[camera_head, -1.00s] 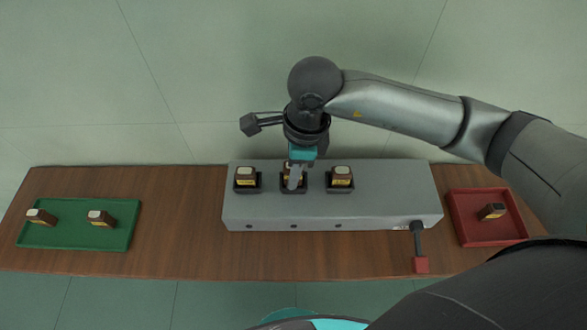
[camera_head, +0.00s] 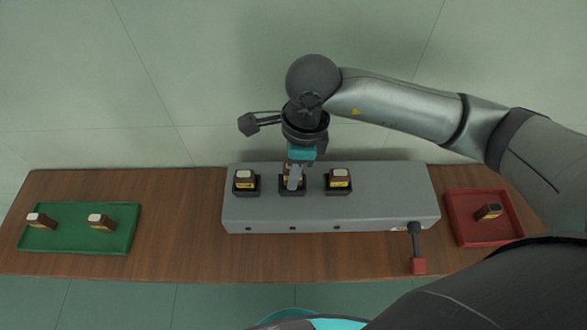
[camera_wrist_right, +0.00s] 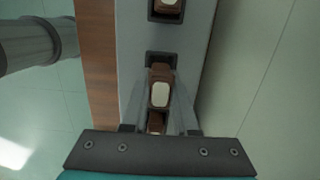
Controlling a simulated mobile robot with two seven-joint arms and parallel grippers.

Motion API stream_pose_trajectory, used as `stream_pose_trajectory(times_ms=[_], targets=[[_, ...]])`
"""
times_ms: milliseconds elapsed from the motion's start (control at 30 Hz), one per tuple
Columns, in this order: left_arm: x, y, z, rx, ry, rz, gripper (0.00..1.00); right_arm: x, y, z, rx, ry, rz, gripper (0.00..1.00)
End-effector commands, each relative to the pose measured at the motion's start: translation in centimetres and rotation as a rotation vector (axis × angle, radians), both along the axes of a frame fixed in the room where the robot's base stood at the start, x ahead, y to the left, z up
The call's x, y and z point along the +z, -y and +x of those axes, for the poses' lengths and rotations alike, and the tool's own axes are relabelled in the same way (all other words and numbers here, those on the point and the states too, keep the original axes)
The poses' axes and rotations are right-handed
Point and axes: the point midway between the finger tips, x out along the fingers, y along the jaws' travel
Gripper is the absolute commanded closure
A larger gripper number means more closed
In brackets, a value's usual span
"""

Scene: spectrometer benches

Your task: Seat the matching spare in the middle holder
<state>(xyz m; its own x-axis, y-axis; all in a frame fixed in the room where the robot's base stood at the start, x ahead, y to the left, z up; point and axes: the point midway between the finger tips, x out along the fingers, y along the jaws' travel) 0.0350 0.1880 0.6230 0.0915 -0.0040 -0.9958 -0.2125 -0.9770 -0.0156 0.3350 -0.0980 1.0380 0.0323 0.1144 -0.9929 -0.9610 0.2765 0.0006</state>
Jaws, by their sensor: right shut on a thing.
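Three black holders sit in a row on a grey bench block. The middle holder (camera_head: 291,190) is partly hidden by my right gripper (camera_head: 294,182). The left holder's piece (camera_head: 245,181) and right holder's piece (camera_head: 339,179) look alike. Two similar spares, an outer one (camera_head: 41,221) and an inner one (camera_head: 101,222), lie on a green tray. My left gripper is not in view.
The green tray (camera_head: 80,244) is at the left of the wooden table (camera_head: 180,225). A red tray (camera_head: 505,232) at right holds a dark-topped brown piece (camera_head: 488,212). A red-ended lever (camera_head: 418,265) sticks out from the grey block (camera_head: 390,200) at front right.

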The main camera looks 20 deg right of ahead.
Motion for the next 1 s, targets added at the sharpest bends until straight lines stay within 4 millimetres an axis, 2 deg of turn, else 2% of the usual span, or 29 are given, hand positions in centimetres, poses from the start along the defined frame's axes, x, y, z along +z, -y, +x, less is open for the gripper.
stream_pose_trajectory(times_ms=[667, 1000], targets=[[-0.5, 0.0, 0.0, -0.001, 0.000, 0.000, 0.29, 0.1, -0.2, 0.1, 0.001, 0.002, 0.002, 1.00], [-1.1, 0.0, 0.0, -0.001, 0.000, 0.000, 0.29, -0.5, -0.2, 0.1, 0.001, 0.001, 0.001, 1.00]])
